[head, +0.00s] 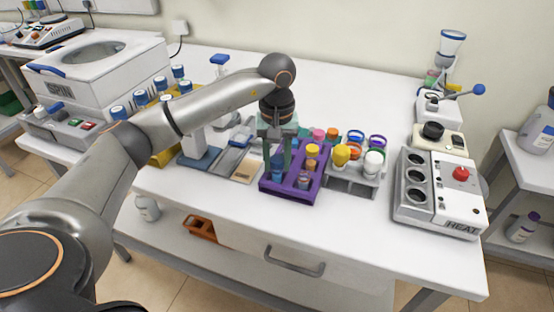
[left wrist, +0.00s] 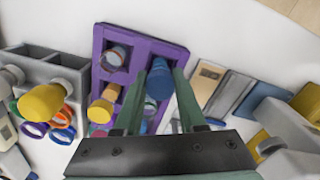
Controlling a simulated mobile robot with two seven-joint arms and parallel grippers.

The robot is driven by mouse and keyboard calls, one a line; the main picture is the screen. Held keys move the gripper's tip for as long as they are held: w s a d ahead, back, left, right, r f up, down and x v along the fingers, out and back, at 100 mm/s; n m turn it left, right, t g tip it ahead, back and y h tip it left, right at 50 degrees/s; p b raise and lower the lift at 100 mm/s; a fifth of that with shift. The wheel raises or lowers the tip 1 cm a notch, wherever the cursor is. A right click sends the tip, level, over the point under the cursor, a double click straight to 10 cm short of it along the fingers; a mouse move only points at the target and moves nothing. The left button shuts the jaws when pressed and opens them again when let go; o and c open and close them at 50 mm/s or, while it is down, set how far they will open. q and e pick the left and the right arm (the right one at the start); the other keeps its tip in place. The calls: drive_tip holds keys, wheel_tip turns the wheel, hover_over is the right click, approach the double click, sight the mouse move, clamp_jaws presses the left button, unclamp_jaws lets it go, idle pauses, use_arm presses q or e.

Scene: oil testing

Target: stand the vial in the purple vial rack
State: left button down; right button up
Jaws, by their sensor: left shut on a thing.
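The purple vial rack (head: 294,192) stands near the table's front edge and also shows in the left wrist view (left wrist: 172,48). My left gripper (head: 277,163) points down over its left row and is shut on a blue-capped vial (left wrist: 159,82). In the head view the vial (head: 277,173) is partly hidden by the fingers. It looks about upright at the left row; I cannot tell whether its base is inside a slot. My right gripper is not in view.
A grey rack (head: 352,184) with yellow- and white-capped vials stands close on the right, and a heater block (head: 440,200) farther right. Coloured rings (head: 377,141) lie behind the grey rack. Flat trays and a blue-based device (head: 200,158) are on the left.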

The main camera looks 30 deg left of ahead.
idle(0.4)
use_arm(q)
drive_tip(key=shift+c, duration=2.1)
unclamp_jaws()
